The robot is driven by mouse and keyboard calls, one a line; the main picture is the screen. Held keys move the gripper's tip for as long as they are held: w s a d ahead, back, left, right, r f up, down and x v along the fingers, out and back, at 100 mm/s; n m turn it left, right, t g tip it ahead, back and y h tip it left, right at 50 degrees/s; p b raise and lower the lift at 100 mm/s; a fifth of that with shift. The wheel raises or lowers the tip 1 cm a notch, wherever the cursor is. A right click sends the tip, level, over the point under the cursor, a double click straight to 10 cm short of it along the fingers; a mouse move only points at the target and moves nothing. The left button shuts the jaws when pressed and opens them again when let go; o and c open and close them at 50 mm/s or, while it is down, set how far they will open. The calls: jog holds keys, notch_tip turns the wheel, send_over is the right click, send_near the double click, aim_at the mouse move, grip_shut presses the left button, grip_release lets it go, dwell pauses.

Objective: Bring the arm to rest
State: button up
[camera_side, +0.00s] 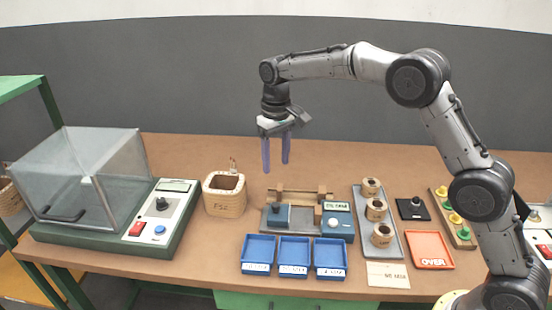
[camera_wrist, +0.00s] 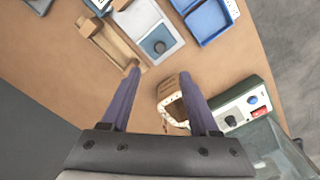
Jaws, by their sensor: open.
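My gripper (camera_side: 276,152) is open and empty, with its two purple fingers pointing down above the back of the table. It hangs in the air behind and above the measuring device (camera_side: 307,217) and to the right of the wooden box (camera_side: 225,196). In the wrist view my gripper (camera_wrist: 160,110) shows its fingers apart with nothing between them. The wooden box (camera_wrist: 172,100) appears near the right finger, which partly hides it. The measuring device (camera_wrist: 150,38) lies ahead of the fingers.
A clear-lidded tester (camera_side: 110,190) stands at the left. Blue trays (camera_side: 293,270), a grey tray with coils (camera_side: 362,222), an orange tray (camera_side: 430,250), a black knob box (camera_side: 412,208) and a board with coloured knobs (camera_side: 455,220) stand at the front and right. The table's back strip (camera_side: 340,160) is clear.

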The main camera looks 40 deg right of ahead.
jog(key=shift+r, duration=0.1)
jog(key=s+d+r+t, duration=0.2)
jog(key=s+r, duration=0.3)
jog(key=r, duration=0.3)
jog(key=s+d+r+t, duration=0.1)
jog(key=s+r, duration=0.4)
jog(key=r, duration=0.2)
jog(key=s+d+r+t, duration=0.2)
jog(key=s+r, duration=0.1)
jog(key=s, duration=0.9)
jog(key=s+f, duration=1.1)
jog(key=s, duration=0.3)
jog(key=shift+s+d+t, duration=0.3)
jog(key=shift+s+d, duration=0.1)
